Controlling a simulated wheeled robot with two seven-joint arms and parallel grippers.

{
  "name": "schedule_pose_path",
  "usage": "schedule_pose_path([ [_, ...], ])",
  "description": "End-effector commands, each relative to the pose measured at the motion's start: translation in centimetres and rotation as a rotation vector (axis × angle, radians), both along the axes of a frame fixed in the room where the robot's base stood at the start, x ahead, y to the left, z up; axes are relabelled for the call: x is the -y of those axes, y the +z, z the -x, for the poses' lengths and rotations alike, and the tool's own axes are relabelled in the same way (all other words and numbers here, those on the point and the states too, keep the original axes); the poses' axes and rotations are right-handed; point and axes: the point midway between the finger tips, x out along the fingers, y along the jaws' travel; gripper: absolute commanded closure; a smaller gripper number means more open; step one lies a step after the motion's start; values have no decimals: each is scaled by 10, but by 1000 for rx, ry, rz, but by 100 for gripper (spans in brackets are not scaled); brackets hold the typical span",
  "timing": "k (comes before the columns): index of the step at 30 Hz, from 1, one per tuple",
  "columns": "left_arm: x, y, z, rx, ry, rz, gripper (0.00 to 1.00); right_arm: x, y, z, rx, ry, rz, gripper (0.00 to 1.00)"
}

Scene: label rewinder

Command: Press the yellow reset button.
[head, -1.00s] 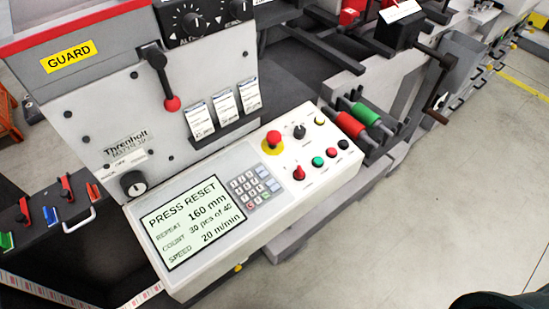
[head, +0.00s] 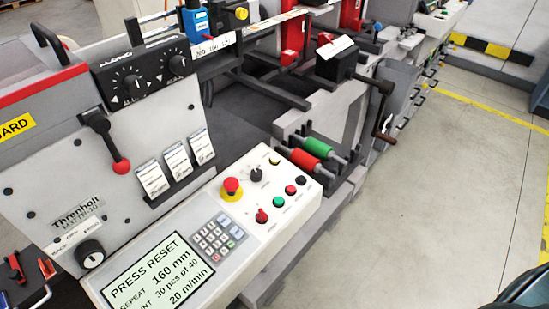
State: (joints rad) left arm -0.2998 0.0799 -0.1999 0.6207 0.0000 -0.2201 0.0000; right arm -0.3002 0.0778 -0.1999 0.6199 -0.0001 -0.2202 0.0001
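The yellow button (head: 274,160) is a small round cap at the upper right of the white control panel (head: 262,228) in the head view. It sits right of a black rotary knob (head: 256,174). A red mushroom button on a yellow base (head: 231,188) stands further left on the same panel. The screen (head: 160,275) reads PRESS RESET, with 160 mm, 30 pcs of 40 and 20 m/min. Neither of my grippers shows in the head view.
Red and green rollers (head: 318,147) stick up just right of the panel. A black crank (head: 386,115) juts out behind. The floor (head: 430,200) at right is clear.

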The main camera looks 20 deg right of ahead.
Motion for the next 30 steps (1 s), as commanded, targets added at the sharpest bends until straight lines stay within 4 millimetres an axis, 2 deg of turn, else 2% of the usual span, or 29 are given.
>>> schedule_pose_path([
  [1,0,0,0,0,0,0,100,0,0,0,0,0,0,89],
  [3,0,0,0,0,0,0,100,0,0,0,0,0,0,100],
  [30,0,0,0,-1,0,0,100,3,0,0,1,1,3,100],
])
